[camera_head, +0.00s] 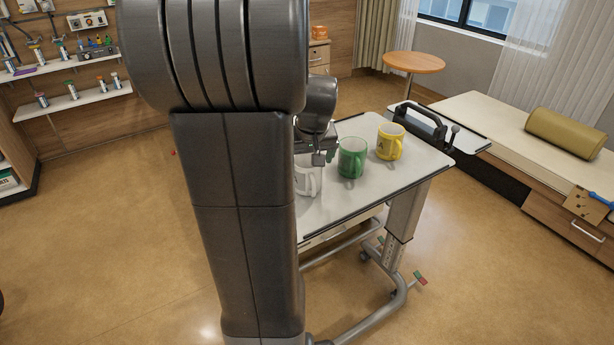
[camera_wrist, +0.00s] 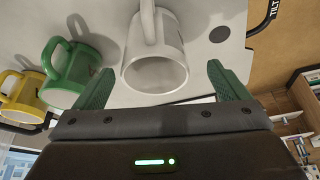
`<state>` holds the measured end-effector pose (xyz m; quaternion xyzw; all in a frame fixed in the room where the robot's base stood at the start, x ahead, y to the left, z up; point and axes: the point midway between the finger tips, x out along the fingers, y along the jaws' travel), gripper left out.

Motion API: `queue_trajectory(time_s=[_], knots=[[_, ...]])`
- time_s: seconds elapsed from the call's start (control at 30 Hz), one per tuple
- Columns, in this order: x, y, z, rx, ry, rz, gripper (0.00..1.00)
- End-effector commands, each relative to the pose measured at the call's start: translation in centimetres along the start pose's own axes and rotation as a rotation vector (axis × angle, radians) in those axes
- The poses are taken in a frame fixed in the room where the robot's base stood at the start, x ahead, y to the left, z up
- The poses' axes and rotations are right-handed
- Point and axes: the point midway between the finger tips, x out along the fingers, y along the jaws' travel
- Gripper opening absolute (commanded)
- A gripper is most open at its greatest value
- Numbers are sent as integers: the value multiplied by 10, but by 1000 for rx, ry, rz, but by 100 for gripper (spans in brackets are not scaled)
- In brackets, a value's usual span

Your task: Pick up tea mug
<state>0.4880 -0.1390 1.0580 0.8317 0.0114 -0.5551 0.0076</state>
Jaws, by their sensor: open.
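A white mug (camera_head: 310,180) stands on the overbed table (camera_head: 400,180), partly hidden by my arm in the head view. A green mug (camera_head: 350,160) and a yellow mug (camera_head: 389,143) stand in a row to its right. My gripper (camera_head: 321,157) is just above the white mug in the head view. In the wrist view my gripper (camera_wrist: 160,72) is open, with one green finger on either side of the white mug (camera_wrist: 155,70). The fingers appear apart from it. The green mug (camera_wrist: 72,72) and yellow mug (camera_wrist: 24,95) show at left. I cannot tell which mug is the tea mug.
A dark-handled thing (camera_head: 420,122) stands near the table's far right corner. A bed (camera_head: 490,112) with an olive bolster (camera_head: 564,135) is at right. A round wooden table (camera_head: 413,62) stands behind. Wall shelves (camera_head: 72,101) are at left. The floor at left is clear.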

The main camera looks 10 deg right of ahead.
Motion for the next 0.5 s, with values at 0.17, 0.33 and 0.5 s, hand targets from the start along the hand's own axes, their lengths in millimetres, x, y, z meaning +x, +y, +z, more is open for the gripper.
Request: queue_trajectory(time_s=[0.17,0.33,0.5], knots=[[24,6,0,2,-4,-1,94],[41,6,0,1,-2,-1,94],[44,6,0,0,-1,-1,94]])
